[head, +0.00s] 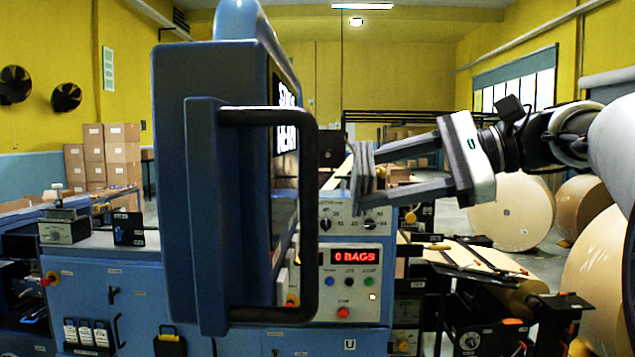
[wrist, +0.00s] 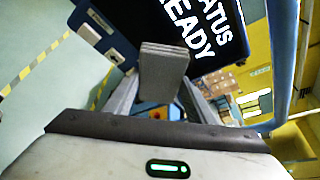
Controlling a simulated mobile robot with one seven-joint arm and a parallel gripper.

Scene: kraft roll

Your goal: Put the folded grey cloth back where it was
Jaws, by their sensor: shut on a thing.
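My gripper (head: 376,180) is in front of the blue machine, pointing left, with its fingers shut on the folded grey cloth (head: 361,170). The cloth is a small, layered grey block held at the fingertips, standing upright between them. In the wrist view the cloth (wrist: 164,68) sits between the two fingers, in front of the black status screen (wrist: 206,35). In the head view the cloth is in the air, above and in front of the control panel (head: 350,270). I cannot tell the place where the cloth was before.
A large blue screen housing (head: 235,180) with a black handle (head: 309,220) stands close on the left of my gripper. The panel carries knobs, buttons and a red "0 BAGS" display (head: 354,256). Large kraft rolls (head: 510,212) stand at the right. Stacked cartons (head: 110,155) are at the back left.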

